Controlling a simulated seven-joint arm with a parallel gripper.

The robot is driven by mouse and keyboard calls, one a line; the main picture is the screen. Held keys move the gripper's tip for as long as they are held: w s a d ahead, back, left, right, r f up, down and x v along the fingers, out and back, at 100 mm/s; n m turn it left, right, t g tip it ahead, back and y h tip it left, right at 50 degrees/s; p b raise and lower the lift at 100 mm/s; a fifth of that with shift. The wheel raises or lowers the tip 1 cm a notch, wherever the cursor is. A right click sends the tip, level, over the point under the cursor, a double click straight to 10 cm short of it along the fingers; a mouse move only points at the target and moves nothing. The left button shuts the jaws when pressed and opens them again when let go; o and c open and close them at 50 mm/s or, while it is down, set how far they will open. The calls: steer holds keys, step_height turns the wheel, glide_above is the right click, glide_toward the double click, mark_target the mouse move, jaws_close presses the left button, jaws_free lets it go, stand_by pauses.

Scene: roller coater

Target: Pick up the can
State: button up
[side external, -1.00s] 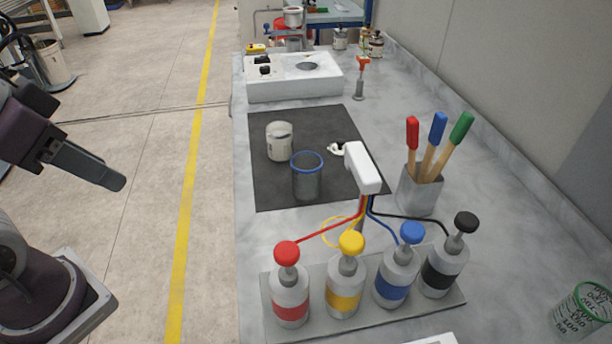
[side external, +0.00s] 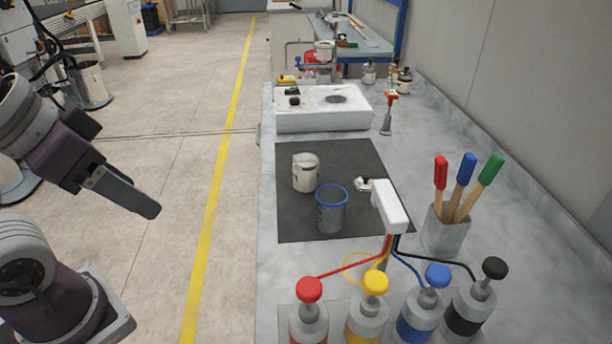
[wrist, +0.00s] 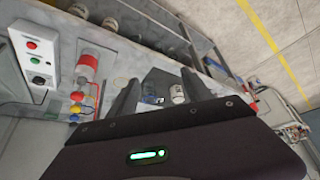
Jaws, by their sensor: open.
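A cream-white can (side external: 306,173) stands upright on a black mat (side external: 295,222) on the grey bench. A grey see-through cup with a blue rim (side external: 331,212) stands just in front of it, to its right. My gripper (side external: 148,205) is to the left of the bench, over the floor, well apart from the can. In the wrist view my gripper (wrist: 160,84) has its two fingers spread with nothing held. Beyond them are a small white object that looks like the can (wrist: 178,94) and the dark mat.
Pump bottles with coloured caps (side external: 375,310) line the near bench, below a white dispenser head (side external: 388,205). A holder with coloured-handled tools (side external: 445,232) stands right. A white hotplate-like box (side external: 322,118) is behind the mat. The floor between arm and bench is clear.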

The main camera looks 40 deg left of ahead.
steer(key=o, duration=0.3)
